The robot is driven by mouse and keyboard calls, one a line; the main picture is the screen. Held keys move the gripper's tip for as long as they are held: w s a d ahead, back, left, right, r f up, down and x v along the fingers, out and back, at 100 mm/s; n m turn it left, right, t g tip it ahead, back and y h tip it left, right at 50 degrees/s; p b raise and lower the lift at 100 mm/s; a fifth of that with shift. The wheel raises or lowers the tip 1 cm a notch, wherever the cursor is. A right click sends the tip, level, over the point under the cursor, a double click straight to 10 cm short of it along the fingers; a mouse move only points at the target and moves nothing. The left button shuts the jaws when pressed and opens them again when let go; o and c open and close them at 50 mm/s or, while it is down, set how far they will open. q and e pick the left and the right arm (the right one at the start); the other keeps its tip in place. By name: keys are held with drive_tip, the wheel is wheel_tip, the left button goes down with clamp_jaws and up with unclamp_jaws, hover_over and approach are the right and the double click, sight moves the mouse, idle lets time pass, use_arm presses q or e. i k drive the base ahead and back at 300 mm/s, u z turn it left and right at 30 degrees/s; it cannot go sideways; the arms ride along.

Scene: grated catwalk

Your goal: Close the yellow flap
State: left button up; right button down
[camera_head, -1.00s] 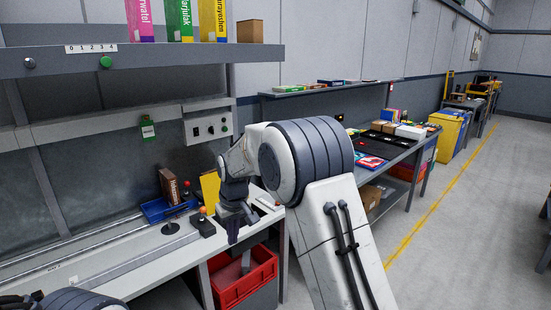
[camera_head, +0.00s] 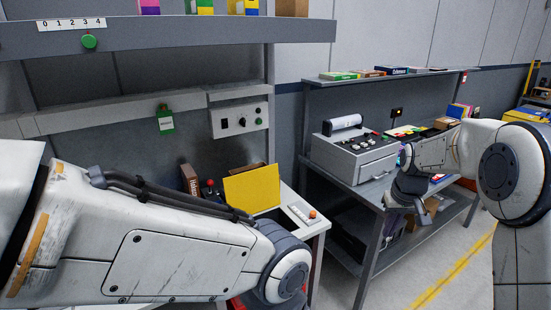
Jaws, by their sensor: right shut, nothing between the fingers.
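The yellow flap (camera_head: 251,189) stands raised and tilted above the left bench, with its broad face toward me. A brown edge shows just behind its top. My left arm crosses the foreground and hides the area below and left of the flap; its gripper does not show. My right gripper (camera_head: 402,222) is shut and empty, pointing down well to the right of the flap, in front of the second bench. It is apart from the flap.
A joystick with a red ball (camera_head: 210,183) and a brown box (camera_head: 189,179) stand left of the flap. A white switch strip (camera_head: 301,215) lies to its right. A grey machine (camera_head: 354,152) stands on the second bench, beyond a gap.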

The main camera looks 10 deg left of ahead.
sight(253, 191)
drive_tip(key=u, duration=0.05)
drive_tip(key=i, duration=0.9)
drive_tip(key=u, duration=0.6)
drive_tip(key=i, duration=0.7)
drive_tip(key=u, duration=0.45)
